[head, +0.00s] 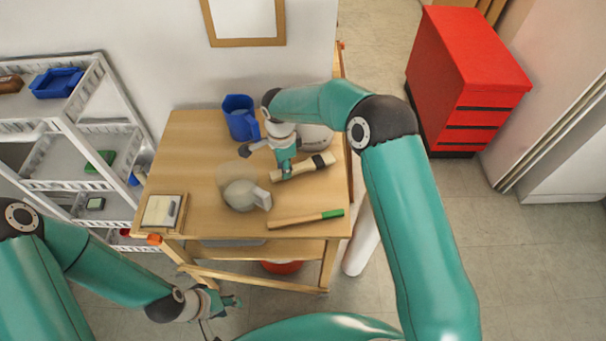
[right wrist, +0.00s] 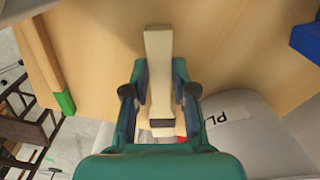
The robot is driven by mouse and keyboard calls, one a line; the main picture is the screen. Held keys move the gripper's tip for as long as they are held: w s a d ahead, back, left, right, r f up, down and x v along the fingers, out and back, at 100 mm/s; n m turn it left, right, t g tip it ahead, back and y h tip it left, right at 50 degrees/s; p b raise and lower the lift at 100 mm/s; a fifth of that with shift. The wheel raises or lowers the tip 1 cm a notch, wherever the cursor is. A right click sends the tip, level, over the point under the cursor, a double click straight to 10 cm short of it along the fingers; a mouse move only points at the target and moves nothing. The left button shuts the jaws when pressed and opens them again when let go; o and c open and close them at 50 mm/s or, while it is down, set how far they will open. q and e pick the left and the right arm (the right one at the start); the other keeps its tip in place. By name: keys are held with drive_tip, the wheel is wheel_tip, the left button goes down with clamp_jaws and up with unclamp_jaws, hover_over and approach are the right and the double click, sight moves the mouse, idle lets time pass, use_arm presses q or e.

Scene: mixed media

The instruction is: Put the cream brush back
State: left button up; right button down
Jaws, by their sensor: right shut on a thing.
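The cream brush (head: 302,167) is at the right part of the wooden table, with a pale handle and a dark band near its right end. My right gripper (head: 286,168) is over its handle and shut on it. In the right wrist view the brush (right wrist: 158,48) lies between the two fingers of my right gripper (right wrist: 160,85), its pale handle end pointing away. Whether it touches the table is not clear. My left gripper (head: 230,302) hangs below the table's front edge, away from the brush; its finger opening is too small to tell.
On the table (head: 200,140) are a blue jug (head: 240,118), a grey-white rounded vessel (head: 243,195), a green-tipped stick (head: 305,218) and a small tray (head: 160,212). A white container (head: 318,138) stands partly behind my right arm. Shelves (head: 70,125) stand left, a red cabinet (head: 465,75) right.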

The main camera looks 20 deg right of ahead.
drive_tip(key=shift+f, duration=0.6)
drive_tip(key=shift+f+b, duration=0.2)
drive_tip(key=shift+b, duration=0.15)
drive_tip(key=c, duration=0.7)
unclamp_jaws()
drive_tip(key=c, duration=0.4)
drive_tip(key=shift+r, duration=0.1)
wheel_tip(320, 180, up, 9)
drive_tip(key=p, duration=0.3)
drive_tip(key=shift+p, duration=0.4)
